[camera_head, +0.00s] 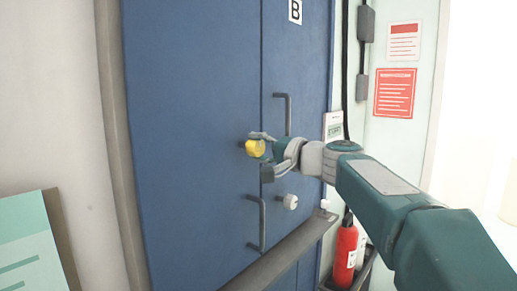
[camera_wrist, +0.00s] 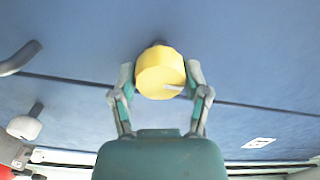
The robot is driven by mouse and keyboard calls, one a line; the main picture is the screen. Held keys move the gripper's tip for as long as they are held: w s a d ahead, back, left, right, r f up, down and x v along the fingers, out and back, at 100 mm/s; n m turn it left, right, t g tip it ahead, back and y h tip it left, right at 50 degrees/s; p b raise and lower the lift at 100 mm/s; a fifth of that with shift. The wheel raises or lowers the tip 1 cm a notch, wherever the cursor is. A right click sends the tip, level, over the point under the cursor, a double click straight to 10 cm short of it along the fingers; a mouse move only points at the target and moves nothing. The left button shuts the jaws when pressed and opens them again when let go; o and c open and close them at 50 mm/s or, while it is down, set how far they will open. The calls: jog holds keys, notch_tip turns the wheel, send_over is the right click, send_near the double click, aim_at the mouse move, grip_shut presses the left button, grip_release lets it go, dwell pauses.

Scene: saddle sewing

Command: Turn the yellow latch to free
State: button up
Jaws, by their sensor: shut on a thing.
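The yellow latch (camera_head: 255,148) is a round knob on the blue cabinet door, beside the seam between the two doors. In the wrist view the yellow latch (camera_wrist: 160,74) shows its face, with a small pale mark near its right edge. My gripper (camera_head: 262,150) reaches in from the right and is shut on the latch. In the wrist view my gripper (camera_wrist: 160,80) has one finger on each side of the knob. Part of the latch is hidden behind a finger in the head view.
The blue doors (camera_head: 190,120) have a handle (camera_head: 288,112) above and another handle (camera_head: 262,222) below. A white knob (camera_head: 290,202) sits below my gripper. A ledge (camera_head: 285,254) crosses low. A red extinguisher (camera_head: 345,252) stands at right.

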jog(key=shift+a+f, duration=0.1)
jog(key=shift+f, duration=0.25)
jog(key=o, duration=1.1)
jog(key=shift+o, duration=0.2)
jog(key=shift+r, duration=0.1)
jog(key=shift+r, duration=0.1)
jog(key=shift+s+d, duration=0.15)
jog(key=shift+d, duration=0.1)
jog(key=v, duration=1.1)
jog(key=shift+s+d, duration=0.1)
